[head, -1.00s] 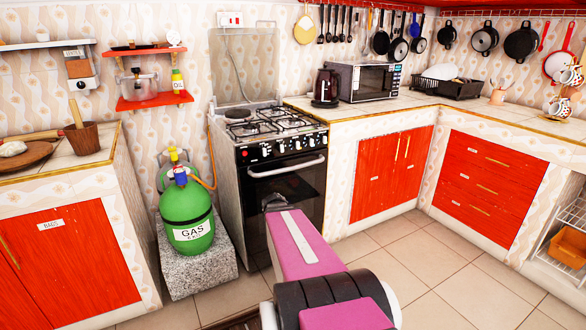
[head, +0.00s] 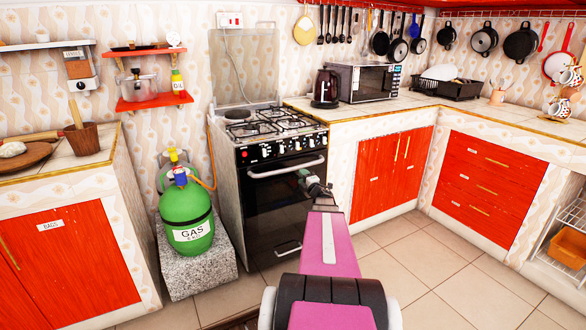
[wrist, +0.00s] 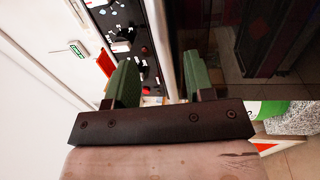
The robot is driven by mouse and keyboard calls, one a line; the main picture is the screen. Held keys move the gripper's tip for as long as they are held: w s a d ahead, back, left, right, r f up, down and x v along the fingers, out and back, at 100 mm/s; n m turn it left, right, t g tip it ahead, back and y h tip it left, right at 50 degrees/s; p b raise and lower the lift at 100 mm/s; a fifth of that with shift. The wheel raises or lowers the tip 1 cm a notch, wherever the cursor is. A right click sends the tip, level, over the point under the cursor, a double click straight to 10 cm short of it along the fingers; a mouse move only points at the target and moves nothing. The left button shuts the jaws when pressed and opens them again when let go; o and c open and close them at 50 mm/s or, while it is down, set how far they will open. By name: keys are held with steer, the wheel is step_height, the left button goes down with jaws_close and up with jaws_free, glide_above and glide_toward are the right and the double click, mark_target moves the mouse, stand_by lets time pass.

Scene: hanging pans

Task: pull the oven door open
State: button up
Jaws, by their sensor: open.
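The black oven (head: 285,205) stands under the hob, and its door looks shut. Its pale bar handle (head: 286,168) runs across the top of the door, below the knobs. My gripper (head: 309,180) is in front of the door's right side, just below the handle's right end. In the wrist view the open green fingers (wrist: 158,78) show on either side of the handle (wrist: 158,45), which runs down the picture between them. I cannot tell whether they touch it or how deep it sits between them. The dark door glass (wrist: 222,45) is right of the handle there.
A green gas bottle (head: 187,218) stands on a stone block (head: 198,270) left of the oven. Red cupboard doors (head: 390,172) are close on the right. Open tiled floor (head: 440,270) lies in front and to the right.

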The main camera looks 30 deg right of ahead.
mark_target(296, 169)
steer(key=w, duration=0.3)
steer(key=w+r, duration=0.1)
steer(key=w, duration=0.6)
steer(key=shift+a+r, duration=0.15)
steer(key=shift+s, duration=0.15)
jaws_close()
